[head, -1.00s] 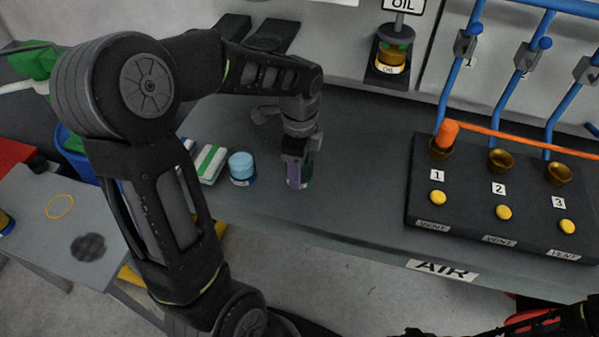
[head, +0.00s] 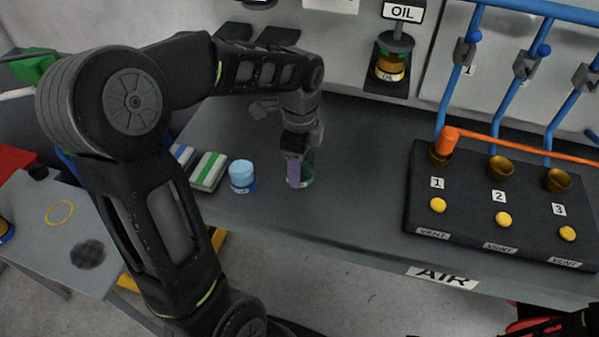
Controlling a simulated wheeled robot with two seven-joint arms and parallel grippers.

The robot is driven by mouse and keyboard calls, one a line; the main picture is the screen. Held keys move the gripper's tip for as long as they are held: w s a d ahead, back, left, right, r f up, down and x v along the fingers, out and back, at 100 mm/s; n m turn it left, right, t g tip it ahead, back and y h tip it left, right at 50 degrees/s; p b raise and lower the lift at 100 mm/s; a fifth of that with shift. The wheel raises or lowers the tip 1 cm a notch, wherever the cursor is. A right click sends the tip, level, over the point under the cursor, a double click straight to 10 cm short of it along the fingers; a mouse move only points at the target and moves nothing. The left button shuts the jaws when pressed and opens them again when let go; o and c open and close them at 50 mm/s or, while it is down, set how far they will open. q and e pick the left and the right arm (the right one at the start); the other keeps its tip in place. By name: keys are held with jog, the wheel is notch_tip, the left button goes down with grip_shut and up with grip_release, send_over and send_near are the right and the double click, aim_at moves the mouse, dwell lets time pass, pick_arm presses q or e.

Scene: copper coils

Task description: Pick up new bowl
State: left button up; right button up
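My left gripper (head: 294,170) points down over the grey bench near its front edge. A purple finger pad shows on it. A small dark-green, glassy container (head: 307,176) stands at the gripper, partly hidden behind the finger; it may be the new bowl, but I cannot be sure. I cannot tell whether the fingers are closed on it. Brass cups sit on a black block at the right: cup 1 (head: 436,158) under an orange piece, cup 2 (head: 500,170) and cup 3 (head: 558,180). Part of my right arm shows at the lower right; its gripper cannot be seen.
A blue-lidded jar (head: 242,176) and a green-and-white box (head: 208,170) stand left of the gripper. Blue pipes (head: 453,84) rise behind the black block (head: 420,190). The bench between gripper and block is clear.

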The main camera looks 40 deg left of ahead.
pick_arm(q)
notch_tip(320, 180, up, 7)
jog(key=shift+f, duration=0.1)
dwell(0.9)
